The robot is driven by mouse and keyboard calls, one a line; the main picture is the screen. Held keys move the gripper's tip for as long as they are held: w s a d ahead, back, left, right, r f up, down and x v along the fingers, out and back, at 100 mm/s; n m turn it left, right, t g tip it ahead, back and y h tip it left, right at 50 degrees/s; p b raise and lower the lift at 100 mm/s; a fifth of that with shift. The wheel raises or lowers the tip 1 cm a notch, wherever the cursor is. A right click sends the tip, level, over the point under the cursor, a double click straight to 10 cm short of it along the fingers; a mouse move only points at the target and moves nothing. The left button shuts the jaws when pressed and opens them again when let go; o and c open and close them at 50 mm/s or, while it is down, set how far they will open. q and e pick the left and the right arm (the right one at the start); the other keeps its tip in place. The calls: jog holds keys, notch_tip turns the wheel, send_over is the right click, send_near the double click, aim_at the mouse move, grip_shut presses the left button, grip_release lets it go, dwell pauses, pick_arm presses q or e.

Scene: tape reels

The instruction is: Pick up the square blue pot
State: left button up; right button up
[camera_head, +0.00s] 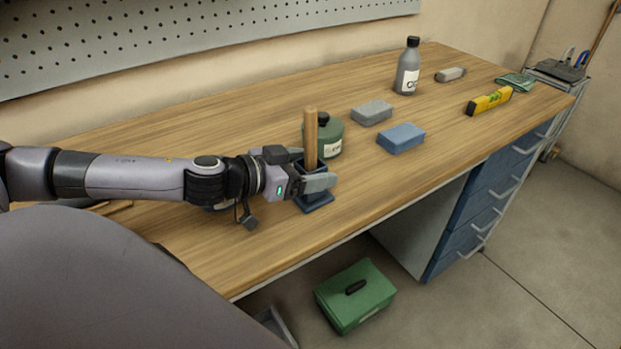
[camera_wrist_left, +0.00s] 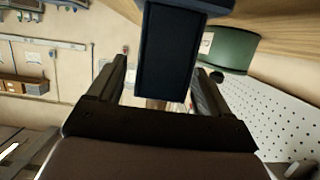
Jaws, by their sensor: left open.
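The square blue pot (camera_head: 315,203) stands upright on the bench near its front edge, a wooden stick (camera_head: 310,138) rising out of it. My left gripper (camera_head: 314,172) is open at the pot, coming from the left, with one finger across its near side. The left wrist view shows the dark blue pot (camera_wrist_left: 166,55) between the two spread fingers, with gaps visible beside it. I cannot tell whether either finger touches the pot. The far finger is mostly hidden in the head view. My right gripper is not in view.
A green round container (camera_head: 329,138) stands close behind the pot. A grey block (camera_head: 371,113), a blue block (camera_head: 401,138), a grey bottle (camera_head: 407,70) and a yellow level (camera_head: 489,101) lie or stand farther right. A green box (camera_head: 355,297) is on the floor.

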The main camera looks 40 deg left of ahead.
pick_arm(q)
jog(key=shift+x, duration=1.05)
jog(key=c, duration=1.3)
jog(key=shift+w+r+p, duration=0.1)
jog(key=shift+p, duration=0.2)
jog(key=shift+c, duration=0.2)
